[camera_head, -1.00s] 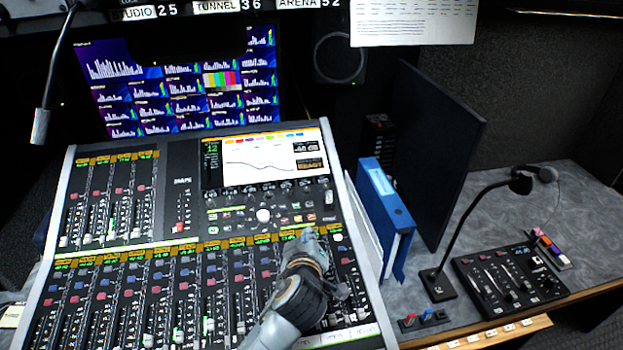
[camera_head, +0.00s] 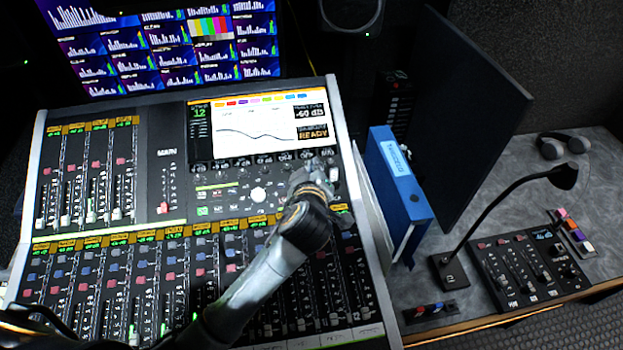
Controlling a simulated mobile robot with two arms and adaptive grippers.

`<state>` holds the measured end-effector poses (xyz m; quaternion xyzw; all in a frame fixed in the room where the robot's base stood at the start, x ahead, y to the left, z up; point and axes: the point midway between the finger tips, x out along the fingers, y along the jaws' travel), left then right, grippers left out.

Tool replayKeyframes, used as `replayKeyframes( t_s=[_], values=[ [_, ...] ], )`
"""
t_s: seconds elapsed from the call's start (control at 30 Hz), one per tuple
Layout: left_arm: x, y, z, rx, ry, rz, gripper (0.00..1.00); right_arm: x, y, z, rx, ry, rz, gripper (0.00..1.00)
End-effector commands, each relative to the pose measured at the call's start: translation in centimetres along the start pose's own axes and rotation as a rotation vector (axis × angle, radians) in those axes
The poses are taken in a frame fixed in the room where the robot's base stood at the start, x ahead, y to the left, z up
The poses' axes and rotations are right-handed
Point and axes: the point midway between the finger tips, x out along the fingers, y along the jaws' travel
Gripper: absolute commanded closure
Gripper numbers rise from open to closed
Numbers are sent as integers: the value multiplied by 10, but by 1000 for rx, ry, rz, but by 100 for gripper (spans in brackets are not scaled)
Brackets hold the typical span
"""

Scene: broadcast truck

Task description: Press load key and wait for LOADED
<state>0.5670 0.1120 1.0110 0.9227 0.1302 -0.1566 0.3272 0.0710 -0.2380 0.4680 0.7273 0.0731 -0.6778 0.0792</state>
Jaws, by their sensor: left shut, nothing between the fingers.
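The mixing console (camera_head: 175,145) fills the left and middle of the view. Its bright screen (camera_head: 255,127) shows a curve, and an amber box (camera_head: 313,132) at its right reads READY. Small lit keys (camera_head: 215,202) and a white trackball (camera_head: 258,195) lie below the screen. My left gripper (camera_head: 311,178) is shut and empty, over the key area just below the screen's right end. It hides some of the keys there. I cannot pick out the load key's label, nor tell whether the fingertips touch a key. My right gripper is out of view.
A blue binder (camera_head: 398,195) stands right of the console, beside a dark upright panel (camera_head: 465,115). A gooseneck microphone (camera_head: 510,205), a small control box (camera_head: 530,268) and headphones (camera_head: 563,146) are on the grey desk. A monitor wall (camera_head: 165,45) is behind the console.

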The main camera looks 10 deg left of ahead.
Motion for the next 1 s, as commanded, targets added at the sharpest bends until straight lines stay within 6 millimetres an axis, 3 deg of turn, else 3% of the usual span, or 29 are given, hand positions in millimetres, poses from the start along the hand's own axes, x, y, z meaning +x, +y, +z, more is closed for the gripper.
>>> replayKeyframes(
  t_s=[0.3, 0.6, 1.0],
  values=[
    [27, -22, 22, 4, 2, 0, 100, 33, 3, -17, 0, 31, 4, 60],
    [53, -40, 41, 0, 0, -2, 100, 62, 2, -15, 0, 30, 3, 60],
    [61, -44, 44, 0, 0, 0, 100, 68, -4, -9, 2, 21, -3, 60]
  ],
)
